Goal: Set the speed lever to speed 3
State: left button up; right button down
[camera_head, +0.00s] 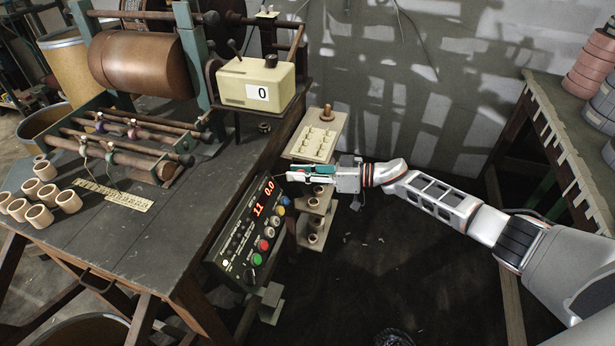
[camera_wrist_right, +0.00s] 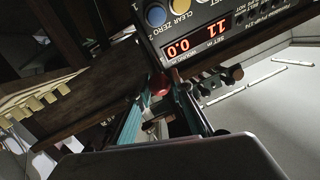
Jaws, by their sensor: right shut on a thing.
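My right gripper (camera_head: 291,174) is beside the upper right end of the control panel (camera_head: 238,240). It is shut on a small red knob (camera_wrist_right: 161,86), which shows between the teal fingers in the right wrist view. The knob may be the speed lever's handle; its shaft and any speed marks are hidden, so I cannot tell its setting. The panel, which also shows in the wrist view (camera_wrist_right: 222,12), has red digits reading 11 and 0.0. My left gripper is in neither view.
A cream box showing 0 (camera_head: 258,80) stands on the workbench (camera_head: 150,235) behind the panel. A cream pegged plate (camera_head: 314,143) on a small stand is just behind my gripper. Pale rings (camera_head: 40,216) lie at the left. A second table (camera_head: 565,130) stands right.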

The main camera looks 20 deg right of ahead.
jog(key=shift+w+a+r+p, duration=0.55)
jog(key=shift+w+a+r, duration=0.05)
jog(key=shift+a+r, duration=0.35)
jog(key=c, duration=1.8)
grip_release()
jog(key=shift+f, duration=0.15)
jog(key=shift+d, duration=0.15)
jog(key=v, duration=1.1)
jog(key=shift+s+d, duration=0.25)
jog(key=shift+d, duration=0.1)
jog(key=shift+a, duration=0.1)
